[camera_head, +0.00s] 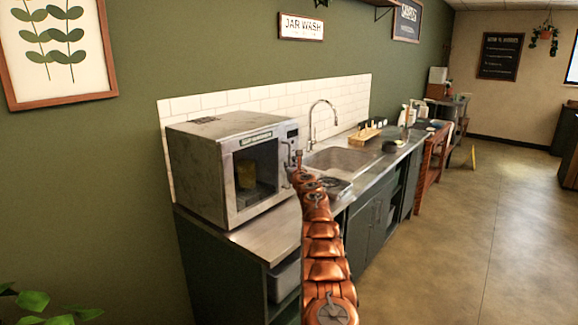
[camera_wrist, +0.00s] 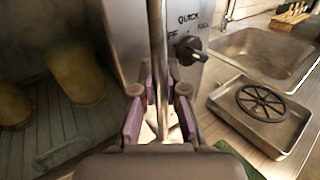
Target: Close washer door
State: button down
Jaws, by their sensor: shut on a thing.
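The washer (camera_head: 205,170) is a grey metal box on the counter, with a dark front opening or window showing a yellowish jar (camera_head: 246,174) inside. The wrist view shows yellowish jars (camera_wrist: 78,78) on a ribbed floor at left. A vertical metal bar, the door handle (camera_wrist: 157,45), runs between my fingers beside the control panel with its dark knob (camera_wrist: 190,50). My gripper (camera_wrist: 160,100) is shut on this handle; in the head view my gripper (camera_head: 297,165) is at the washer's right front edge. I cannot tell how far the door stands from the frame.
Right of the washer, a metal tray (camera_wrist: 262,130) with a black wheel-shaped piece lies beside the sink (camera_head: 340,160). A faucet (camera_head: 312,120) rises behind it. The counter (camera_head: 250,236) is bare in front of the washer. The floor (camera_head: 440,235) at right is open.

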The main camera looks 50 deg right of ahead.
jog(key=shift+w+a+f, duration=0.1)
jog(key=shift+w+a, duration=0.15)
jog(key=shift+w, duration=0.15)
dwell(0.3)
jog(key=c, duration=1.2)
grip_release()
jog(key=shift+d, duration=0.1)
jog(key=shift+s+d, duration=0.15)
jog(key=shift+s, duration=0.2)
jog(key=shift+s+b, duration=0.15)
jog(key=shift+b, duration=0.25)
